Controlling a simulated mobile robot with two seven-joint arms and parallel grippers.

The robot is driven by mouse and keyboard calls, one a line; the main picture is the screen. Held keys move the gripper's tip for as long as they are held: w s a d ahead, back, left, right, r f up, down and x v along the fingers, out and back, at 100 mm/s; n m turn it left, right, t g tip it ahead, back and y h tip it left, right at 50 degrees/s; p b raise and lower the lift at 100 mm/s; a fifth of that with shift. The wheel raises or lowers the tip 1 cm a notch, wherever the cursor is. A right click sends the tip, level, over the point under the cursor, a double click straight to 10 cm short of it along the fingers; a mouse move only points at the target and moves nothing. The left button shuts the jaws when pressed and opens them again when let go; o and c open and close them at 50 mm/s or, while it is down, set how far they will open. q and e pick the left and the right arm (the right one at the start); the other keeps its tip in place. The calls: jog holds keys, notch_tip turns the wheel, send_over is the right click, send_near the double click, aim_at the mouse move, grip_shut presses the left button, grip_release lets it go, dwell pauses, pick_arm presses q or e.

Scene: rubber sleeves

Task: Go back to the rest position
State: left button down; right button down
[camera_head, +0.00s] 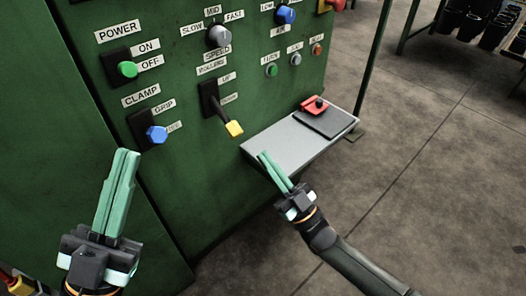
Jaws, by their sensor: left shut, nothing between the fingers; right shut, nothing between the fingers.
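My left gripper (125,156) is at the lower left, in front of the green machine (180,185). Its green fingers are shut with nothing between them and point up. My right gripper (265,156) is at the middle, its fingers over the left part of the grey shelf (300,143). It is shut and empty, and its arm comes in from the lower right. I cannot tell whether its fingertips touch the shelf.
The panel has a green power knob (127,69), a blue clamp knob (157,134), a lever with a yellow end (234,128) and several buttons. A red part (313,104) and a dark plate (324,123) are on the shelf. Open floor (430,180) lies right; a rack with dark items (465,20) stands behind.

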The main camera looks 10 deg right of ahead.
pick_arm(q)
jog(key=shift+s+d, duration=0.1)
jog(key=shift+d, duration=0.05)
pick_arm(e)
jog(key=shift+s+r, duration=0.1)
